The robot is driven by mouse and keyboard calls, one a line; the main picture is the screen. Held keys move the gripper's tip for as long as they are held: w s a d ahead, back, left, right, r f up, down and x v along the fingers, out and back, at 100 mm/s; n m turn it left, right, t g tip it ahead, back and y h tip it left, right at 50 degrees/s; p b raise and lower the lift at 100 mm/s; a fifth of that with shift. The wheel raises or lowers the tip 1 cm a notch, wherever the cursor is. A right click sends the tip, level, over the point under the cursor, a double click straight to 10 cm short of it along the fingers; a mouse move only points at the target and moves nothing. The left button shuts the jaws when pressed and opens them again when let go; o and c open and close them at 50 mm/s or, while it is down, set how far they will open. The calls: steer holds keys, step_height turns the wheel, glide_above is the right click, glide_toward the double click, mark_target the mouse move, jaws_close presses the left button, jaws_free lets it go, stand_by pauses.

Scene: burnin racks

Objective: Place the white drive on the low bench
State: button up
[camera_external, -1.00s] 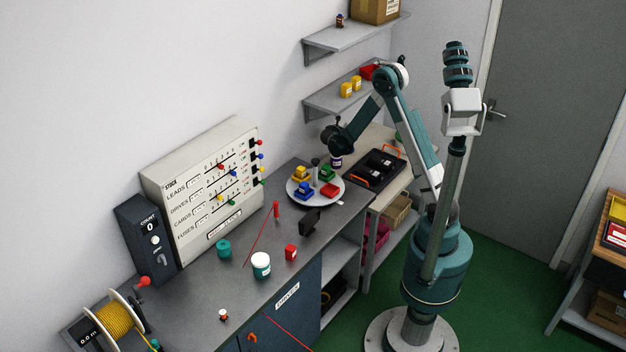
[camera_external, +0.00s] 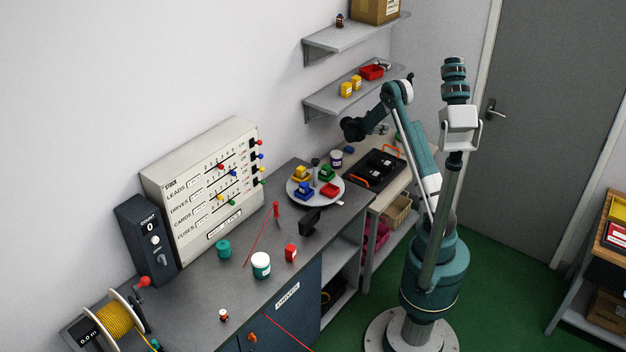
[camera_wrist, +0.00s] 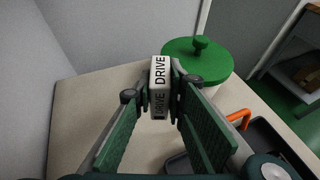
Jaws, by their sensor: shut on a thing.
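The white drive (camera_wrist: 160,72), a small block with "DRIVE" lettering, is between the fingertips of my gripper (camera_wrist: 160,94) in the wrist view. My gripper is shut on it. The pale beige low bench (camera_wrist: 85,95) lies beneath, and it also shows in the external view (camera_external: 403,181) beyond the dark workbench. In the external view my gripper (camera_external: 383,129) is over the back of this bench, partly hidden by my arm; I cannot make out the drive there. Whether the drive touches the bench cannot be told.
A green-lidded white pot (camera_wrist: 198,58) stands close to the drive's right. A black tray with orange handles (camera_external: 376,168) is on the low bench. A jar (camera_external: 336,158) and a small blue thing (camera_external: 349,149) are nearby. The bench left of the drive is clear.

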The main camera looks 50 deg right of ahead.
steer(key=shift+f, duration=0.1)
stand_by(0.3)
steer(key=shift+f+b, duration=0.7)
steer(key=shift+f, duration=2.3)
steer(key=shift+f+b, duration=0.4)
steer(key=shift+f, duration=1.5)
steer(key=shift+f, duration=0.2)
steer(key=o, duration=0.9)
steer(key=shift+r, duration=0.2)
steer(key=p+v, duration=0.2)
steer(key=v, duration=1)
